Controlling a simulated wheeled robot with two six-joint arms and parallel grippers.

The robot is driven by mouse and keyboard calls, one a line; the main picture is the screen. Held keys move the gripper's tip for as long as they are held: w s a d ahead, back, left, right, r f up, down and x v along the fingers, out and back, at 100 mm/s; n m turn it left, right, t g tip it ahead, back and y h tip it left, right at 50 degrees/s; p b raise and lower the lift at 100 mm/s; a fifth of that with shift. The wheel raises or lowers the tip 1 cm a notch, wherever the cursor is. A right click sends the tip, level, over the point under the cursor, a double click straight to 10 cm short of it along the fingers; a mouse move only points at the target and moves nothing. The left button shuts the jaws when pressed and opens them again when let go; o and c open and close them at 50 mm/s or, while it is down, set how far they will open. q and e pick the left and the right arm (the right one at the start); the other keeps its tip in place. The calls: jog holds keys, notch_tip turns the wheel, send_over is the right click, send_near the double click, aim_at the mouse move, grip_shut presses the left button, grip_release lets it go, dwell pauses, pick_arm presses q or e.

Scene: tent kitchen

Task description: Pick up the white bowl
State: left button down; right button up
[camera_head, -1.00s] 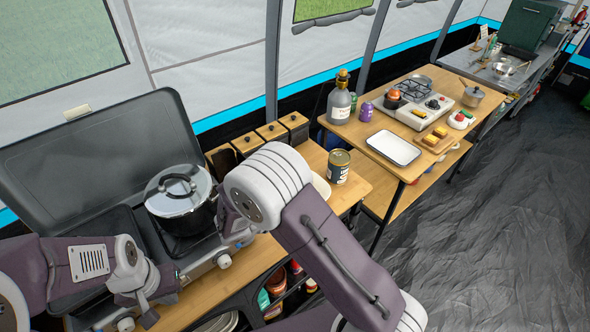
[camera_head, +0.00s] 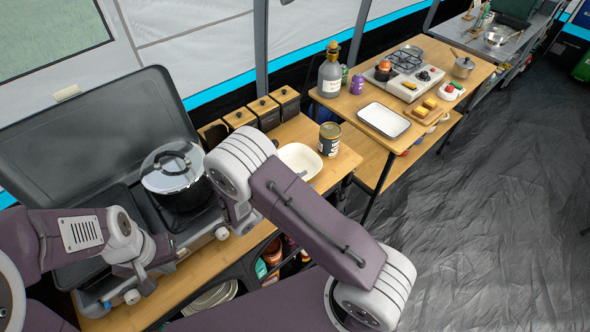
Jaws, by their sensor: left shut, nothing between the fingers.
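The white bowl (camera_head: 298,157) sits on the wooden counter. My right arm covers its lower left part. A small dark mark shows on the bowl by the arm's edge. My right gripper (camera_head: 245,224) is at the end of the wrist, low beside the stove's front edge and left of the bowl. Its fingers are too hidden to read. My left gripper (camera_head: 148,287) is shut and empty at the stove's front left, well away from the bowl.
A lidded pot (camera_head: 175,180) stands on the open camping stove (camera_head: 105,125). A labelled can (camera_head: 329,139) stands close right of the bowl. Wooden canisters (camera_head: 263,110) line the back. A second table holds a white tray (camera_head: 383,120), a bottle (camera_head: 329,72) and a burner.

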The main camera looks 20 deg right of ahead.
jog(key=x, duration=0.2)
jog(key=shift+w+d+f, duration=0.2)
jog(key=shift+w+d, duration=0.05)
jog(key=shift+s+a+r, duration=0.15)
jog(key=c, duration=0.3)
grip_shut()
dwell(0.7)
